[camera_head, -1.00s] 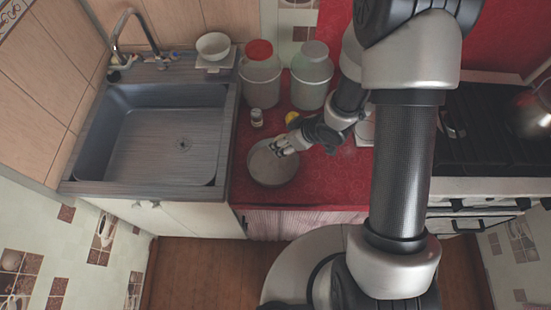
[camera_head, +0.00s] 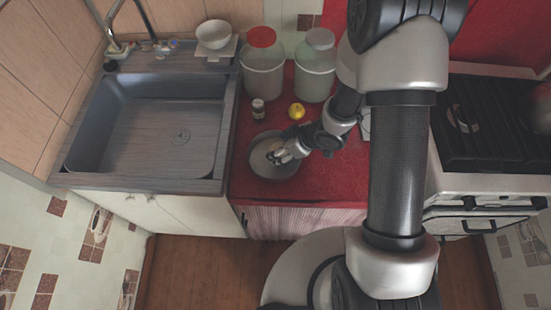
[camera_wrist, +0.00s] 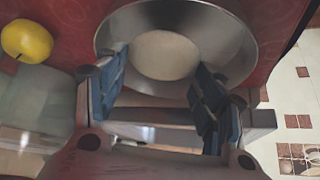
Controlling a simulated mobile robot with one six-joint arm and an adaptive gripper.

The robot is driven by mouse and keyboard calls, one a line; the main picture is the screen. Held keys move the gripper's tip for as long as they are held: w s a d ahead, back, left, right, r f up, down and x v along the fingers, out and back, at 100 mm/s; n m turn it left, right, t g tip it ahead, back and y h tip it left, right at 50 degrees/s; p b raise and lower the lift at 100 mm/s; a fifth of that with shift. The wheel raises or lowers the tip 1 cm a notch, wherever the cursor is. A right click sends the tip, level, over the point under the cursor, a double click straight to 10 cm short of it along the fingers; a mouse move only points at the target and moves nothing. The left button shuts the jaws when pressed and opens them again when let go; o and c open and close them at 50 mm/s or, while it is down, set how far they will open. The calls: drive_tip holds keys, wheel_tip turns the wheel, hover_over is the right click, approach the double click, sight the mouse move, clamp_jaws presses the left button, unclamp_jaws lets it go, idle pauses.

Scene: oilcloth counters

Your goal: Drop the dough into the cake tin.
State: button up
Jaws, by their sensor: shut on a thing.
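The cake tin (camera_head: 291,170) is a round grey metal pan near the front edge of the red counter. In the wrist view its sloping wall (camera_wrist: 225,35) fills the upper middle. The dough (camera_wrist: 165,55) is a pale, smooth round lump between my fingertips, with the tin around it in that view. My gripper (camera_head: 278,156) is over the tin, pointing down into it from the right, and is shut on the dough (camera_head: 275,147). In the wrist view the blue-padded fingers of my gripper (camera_wrist: 161,62) flank the dough. Whether the dough touches the tin's floor cannot be told.
A yellow fruit (camera_head: 297,111) and a small jar (camera_head: 258,108) stand behind the tin. Two large jars, red-lidded (camera_head: 262,70) and pale-lidded (camera_head: 315,70), stand farther back. The sink (camera_head: 150,130) is left, the stove (camera_head: 490,125) right.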

drive_tip(key=o, duration=1.3)
drive_tip(key=shift+o, duration=0.2)
drive_tip(key=shift+r, duration=0.1)
drive_tip(key=v, duration=1.2)
